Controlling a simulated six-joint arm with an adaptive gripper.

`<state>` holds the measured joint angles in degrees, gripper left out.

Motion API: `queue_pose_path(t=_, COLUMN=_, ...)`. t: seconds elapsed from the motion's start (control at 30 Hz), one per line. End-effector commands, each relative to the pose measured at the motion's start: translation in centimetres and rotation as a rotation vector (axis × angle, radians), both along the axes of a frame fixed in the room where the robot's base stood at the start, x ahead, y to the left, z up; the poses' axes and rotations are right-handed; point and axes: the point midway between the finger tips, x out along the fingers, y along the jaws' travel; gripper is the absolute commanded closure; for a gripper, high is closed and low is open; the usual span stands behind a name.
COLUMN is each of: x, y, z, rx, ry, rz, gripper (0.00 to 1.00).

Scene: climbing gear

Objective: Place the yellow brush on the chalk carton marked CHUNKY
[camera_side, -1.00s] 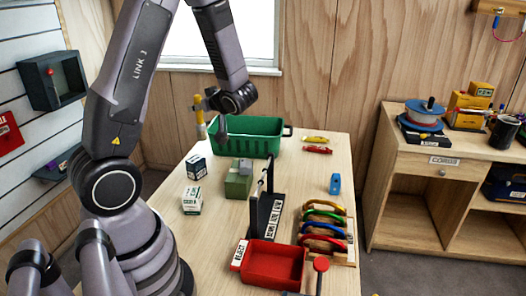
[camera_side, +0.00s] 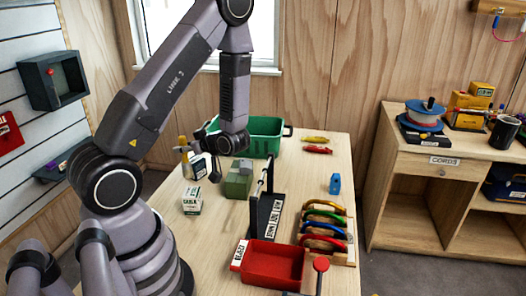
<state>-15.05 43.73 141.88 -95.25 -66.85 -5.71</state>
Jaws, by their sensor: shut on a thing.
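The yellow brush (camera_side: 184,158) is upright, at the left of my gripper (camera_side: 190,148), which is shut on it. Its lower end shows beside the left edge of the dark-topped carton (camera_side: 199,169); whether it touches anything is unclear. A white and green carton (camera_side: 192,201) stands nearer on the table, clear of the gripper. The print on both cartons is too small to read, so I cannot tell which is marked CHUNKY. My gripper partly covers the dark-topped carton.
A green bin (camera_side: 268,132) stands behind my gripper. A green block-like box (camera_side: 237,184) is just to the right of the cartons. A black rack (camera_side: 268,214), a red tray (camera_side: 275,267) and several coloured carabiners (camera_side: 324,228) fill the table's front right.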

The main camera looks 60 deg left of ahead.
Motion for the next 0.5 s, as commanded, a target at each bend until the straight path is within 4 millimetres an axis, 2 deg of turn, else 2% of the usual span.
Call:
queue_pose_path(t=0.33, x=0.0, y=0.0, z=-4.4, rx=-0.001, ry=0.003, rz=-0.002, gripper=1.00)
queue_pose_path(t=0.5, x=0.1, y=0.0, z=-5.4, rx=0.000, ry=-0.002, rz=0.000, gripper=1.00)
